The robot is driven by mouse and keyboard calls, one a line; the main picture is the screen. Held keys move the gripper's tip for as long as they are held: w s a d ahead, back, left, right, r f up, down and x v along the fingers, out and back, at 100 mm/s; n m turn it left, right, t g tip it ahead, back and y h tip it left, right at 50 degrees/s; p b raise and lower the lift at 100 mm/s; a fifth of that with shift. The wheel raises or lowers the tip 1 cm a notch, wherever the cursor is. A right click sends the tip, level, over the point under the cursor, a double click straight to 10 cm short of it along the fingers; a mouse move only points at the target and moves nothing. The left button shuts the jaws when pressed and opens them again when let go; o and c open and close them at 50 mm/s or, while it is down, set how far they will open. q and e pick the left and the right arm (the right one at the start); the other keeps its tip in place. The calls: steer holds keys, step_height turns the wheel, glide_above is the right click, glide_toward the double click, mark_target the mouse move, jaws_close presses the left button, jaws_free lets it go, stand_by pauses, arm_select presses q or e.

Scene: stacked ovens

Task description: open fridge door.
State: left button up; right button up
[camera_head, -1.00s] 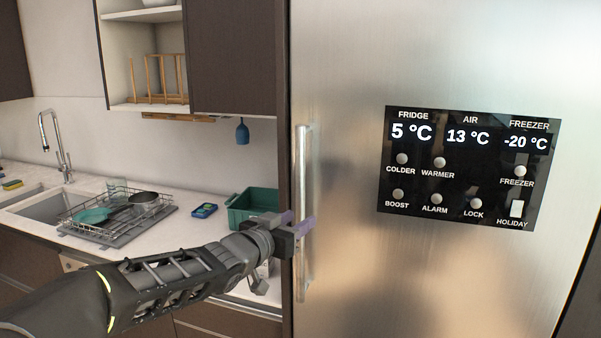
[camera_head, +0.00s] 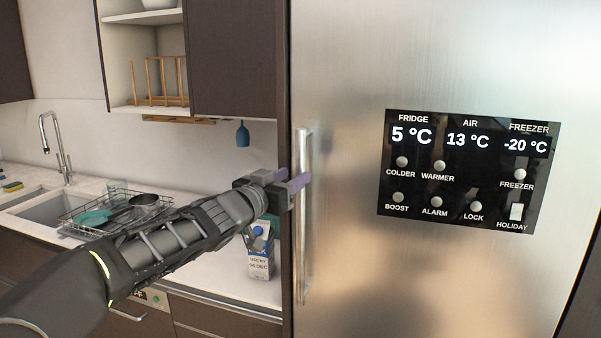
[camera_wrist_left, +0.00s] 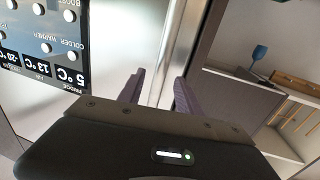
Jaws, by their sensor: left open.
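The fridge door (camera_head: 350,270) is shut, a brushed steel front with a long vertical handle (camera_head: 303,240) near its left edge. My left gripper (camera_head: 294,181) is at the upper half of the handle, with its purple fingers pointing at it. In the left wrist view the two purple fingers (camera_wrist_left: 157,92) stand apart, open, and the handle (camera_wrist_left: 168,50) runs up between or just beyond them. Whether the fingers touch the handle cannot be told. My right gripper is in neither view.
A black control panel (camera_head: 468,170) is on the door. To the left are a counter with a milk carton (camera_head: 259,258), a dish rack (camera_head: 80,220) and a sink (camera_head: 50,208). A dark cabinet (camera_head: 233,60) hangs above. The space in front of the door looks clear.

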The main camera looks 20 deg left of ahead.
mark_target(298, 174)
arm_select(q)
steer(key=w, duration=0.4)
steer(key=shift+w+d, duration=0.15)
steer(key=shift+d, duration=0.15)
steer(key=shift+c, duration=0.4)
jaws_close()
stand_by(0.8)
